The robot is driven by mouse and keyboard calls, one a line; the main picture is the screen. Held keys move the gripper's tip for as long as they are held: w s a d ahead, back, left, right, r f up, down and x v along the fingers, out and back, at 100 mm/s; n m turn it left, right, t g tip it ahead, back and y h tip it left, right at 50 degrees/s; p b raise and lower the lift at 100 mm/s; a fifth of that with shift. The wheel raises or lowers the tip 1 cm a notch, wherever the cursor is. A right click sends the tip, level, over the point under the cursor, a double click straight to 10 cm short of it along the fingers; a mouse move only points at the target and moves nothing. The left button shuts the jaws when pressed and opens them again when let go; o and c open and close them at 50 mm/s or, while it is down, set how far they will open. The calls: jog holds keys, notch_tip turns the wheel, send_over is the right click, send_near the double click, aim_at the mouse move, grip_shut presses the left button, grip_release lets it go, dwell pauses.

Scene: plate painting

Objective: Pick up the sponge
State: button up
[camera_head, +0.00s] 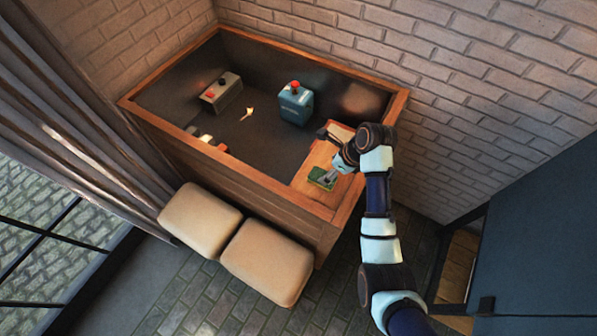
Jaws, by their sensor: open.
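A small green sponge (319,179) lies on the wooden board at the right end of the sunken box. My gripper (330,176) is right at the sponge, at its right side, pointing down and left. The jaws are open. I cannot tell whether the fingers touch the sponge. Part of the sponge's right end is hidden by the gripper.
The wooden box (190,155) has a raised rim and a dark floor. In it stand a blue box with a red knob (296,103), a grey box with a red button (221,93) and a small pale piece (247,113). Two beige cushions (267,262) lie in front; a brick wall rises behind.

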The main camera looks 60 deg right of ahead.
aim_at(317, 172)
notch_tip(317, 172, down, 2)
jog(key=b+x, duration=0.1)
jog(key=x, duration=0.4)
jog(key=shift+s+f, duration=0.15)
jog(key=shift+s, duration=0.05)
jog(key=shift+w+f, duration=0.15)
jog(key=shift+f, duration=0.05)
jog(key=shift+f, duration=0.25)
dwell(0.3)
jog(key=c, duration=0.8)
